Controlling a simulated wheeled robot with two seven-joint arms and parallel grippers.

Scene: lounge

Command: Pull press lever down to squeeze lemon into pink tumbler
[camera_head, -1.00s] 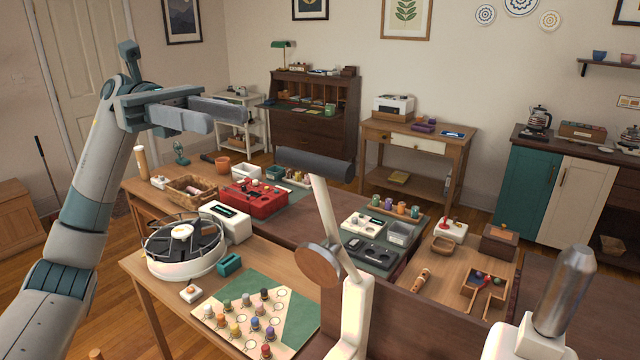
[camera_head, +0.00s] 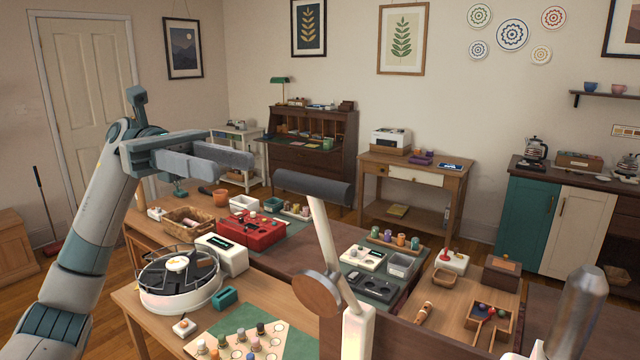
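The press lever is a white arm (camera_head: 322,235) with a dark cylindrical grip (camera_head: 312,185) at its raised top end. It stands up from a white post (camera_head: 358,335) with a round metal disc (camera_head: 316,290) beside it, close in front of me at bottom centre. My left gripper (camera_head: 250,163) is open and empty, its two fingers pointing right, apart from the dark grip and to its left. My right gripper is not in view. I see no pink tumbler and no lemon in this frame.
A brown panel (camera_head: 400,340) stands behind the lever post. A metal cylinder (camera_head: 580,310) rises at the lower right. Beyond are a white round device (camera_head: 180,290), a red box (camera_head: 250,229) and small items on tables. The air between gripper and grip looks clear.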

